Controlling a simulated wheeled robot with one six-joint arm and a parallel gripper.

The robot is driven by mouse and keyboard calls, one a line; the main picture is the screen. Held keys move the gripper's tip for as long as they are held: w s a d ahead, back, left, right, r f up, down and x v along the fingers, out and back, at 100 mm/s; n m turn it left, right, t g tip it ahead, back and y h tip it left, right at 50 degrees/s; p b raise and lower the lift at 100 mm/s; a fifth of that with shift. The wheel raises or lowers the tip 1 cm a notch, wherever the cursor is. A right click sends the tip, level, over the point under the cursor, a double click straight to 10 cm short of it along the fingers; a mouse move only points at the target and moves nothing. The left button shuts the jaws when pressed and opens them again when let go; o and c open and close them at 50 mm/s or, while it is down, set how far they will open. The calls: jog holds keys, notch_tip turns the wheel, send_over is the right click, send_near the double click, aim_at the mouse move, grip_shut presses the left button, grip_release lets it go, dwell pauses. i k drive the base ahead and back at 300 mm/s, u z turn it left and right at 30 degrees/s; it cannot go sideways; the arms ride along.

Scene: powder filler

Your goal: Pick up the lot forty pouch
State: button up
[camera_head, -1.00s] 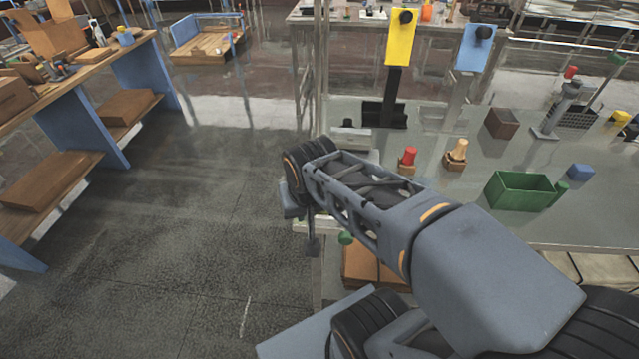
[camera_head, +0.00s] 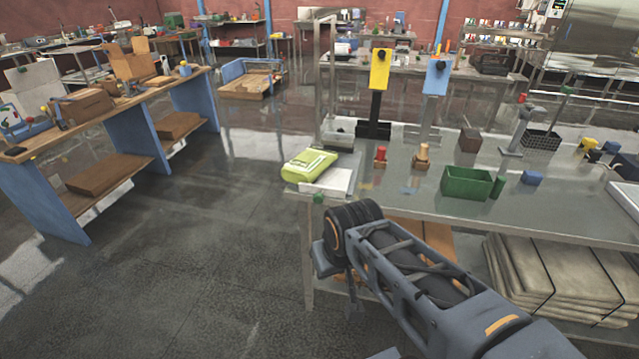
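A lime-green pouch (camera_head: 309,165) lies flat at the left end of the steel table, partly over a pale plate (camera_head: 335,183). It has white markings, but its lot number is too small to read. My gripper (camera_head: 338,280) is below and in front of the table's left corner, apart from the pouch. It is seen from behind and the side, and my wrist hides much of it. I cannot tell whether its fingers are open or shut, and I see nothing held in it.
The steel table (camera_head: 400,193) holds a red-topped stamp (camera_head: 380,156), a wooden stamp (camera_head: 421,157) and a green bin (camera_head: 467,183). Yellow (camera_head: 380,69) and blue (camera_head: 436,76) panels stand behind. A wooden bench (camera_head: 110,105) is at left, with clear floor between.

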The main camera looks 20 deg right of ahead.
aim_at(306, 166)
jog(key=u, duration=0.85)
jog(key=i, duration=1.55)
jog(key=z, duration=0.2)
